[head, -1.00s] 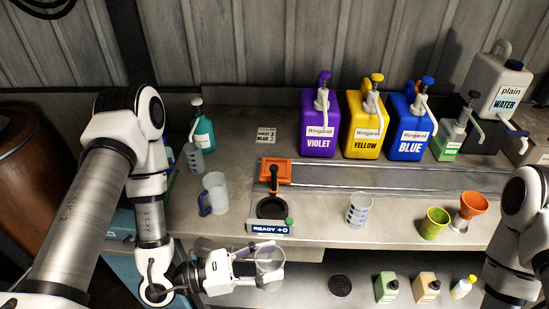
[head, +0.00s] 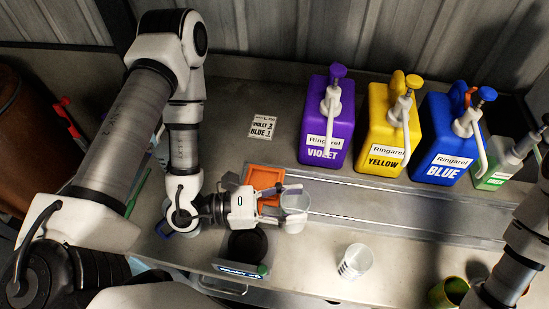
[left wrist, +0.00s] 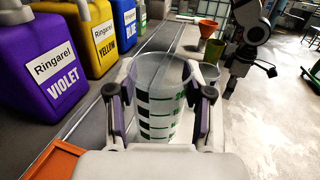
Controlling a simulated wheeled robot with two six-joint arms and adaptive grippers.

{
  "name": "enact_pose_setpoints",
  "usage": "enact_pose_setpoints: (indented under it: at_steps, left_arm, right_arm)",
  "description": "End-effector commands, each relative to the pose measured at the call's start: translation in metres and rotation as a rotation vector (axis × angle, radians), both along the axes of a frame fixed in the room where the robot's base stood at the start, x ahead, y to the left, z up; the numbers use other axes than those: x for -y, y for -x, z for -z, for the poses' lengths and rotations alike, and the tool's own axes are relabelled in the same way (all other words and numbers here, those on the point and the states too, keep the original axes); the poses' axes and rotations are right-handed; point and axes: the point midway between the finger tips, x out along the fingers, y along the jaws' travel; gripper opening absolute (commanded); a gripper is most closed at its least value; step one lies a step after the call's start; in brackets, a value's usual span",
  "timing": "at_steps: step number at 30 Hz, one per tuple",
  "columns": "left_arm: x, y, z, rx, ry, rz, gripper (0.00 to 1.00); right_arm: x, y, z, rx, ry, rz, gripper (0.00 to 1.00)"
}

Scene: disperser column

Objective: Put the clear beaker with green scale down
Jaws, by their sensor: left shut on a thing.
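My left gripper (head: 288,207) is shut on a clear beaker (head: 297,204), above the counter near the orange piece. In the left wrist view the beaker (left wrist: 160,105) stands between both fingers (left wrist: 160,112), its open rim up, with green marks and black bands on its wall. Its base is hidden by the gripper, so I cannot tell whether it touches anything. My right arm shows at the right edge of the head view, but I cannot make out its gripper.
The orange piece (head: 263,178) and a black round plate (head: 248,244) lie close by the gripper. Violet (head: 328,118), yellow (head: 391,128) and blue (head: 449,140) jugs stand behind the rail. Another clear beaker (head: 355,262) stands front right, with free counter around it.

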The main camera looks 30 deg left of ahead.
Motion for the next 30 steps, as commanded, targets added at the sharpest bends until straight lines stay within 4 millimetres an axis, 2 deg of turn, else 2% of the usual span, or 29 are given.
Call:
enact_pose_setpoints:
  at_steps: [6,15,16,17,18,23,27,30]
  left_arm:
    - [-0.027,-0.024,0.013,0.011,0.004,-0.009,0.14]
    - [-0.058,-0.05,0.014,0.011,0.005,-0.007,0.14]
    - [-0.062,-0.053,0.012,0.009,0.004,-0.007,0.14]
    - [-0.066,-0.058,0.003,0.005,0.002,-0.007,0.14]
    - [-0.073,-0.063,0.002,0.004,0.0,-0.006,0.14]
    - [-0.099,-0.085,0.007,0.002,-0.001,-0.006,0.14]
    - [-0.115,-0.099,0.013,0.002,-0.001,-0.004,0.14]
    - [-0.119,-0.102,0.026,-0.001,0.0,-0.002,0.14]
  right_arm:
    - [0.0,0.002,0.047,-0.004,0.0,0.0,0.74]
    - [0.0,0.002,0.093,-0.002,0.0,0.0,0.74]
    - [0.0,0.002,0.092,-0.002,0.0,0.0,0.74]
    - [0.0,0.003,0.075,-0.004,0.0,0.0,0.74]
    - [0.0,0.002,0.066,-0.004,0.0,0.0,0.74]
    - [0.0,0.001,0.049,-0.002,0.0,0.0,0.74]
    - [0.0,0.002,0.044,-0.002,0.0,0.0,0.74]
    - [0.0,0.002,0.051,-0.002,0.0,0.0,0.74]
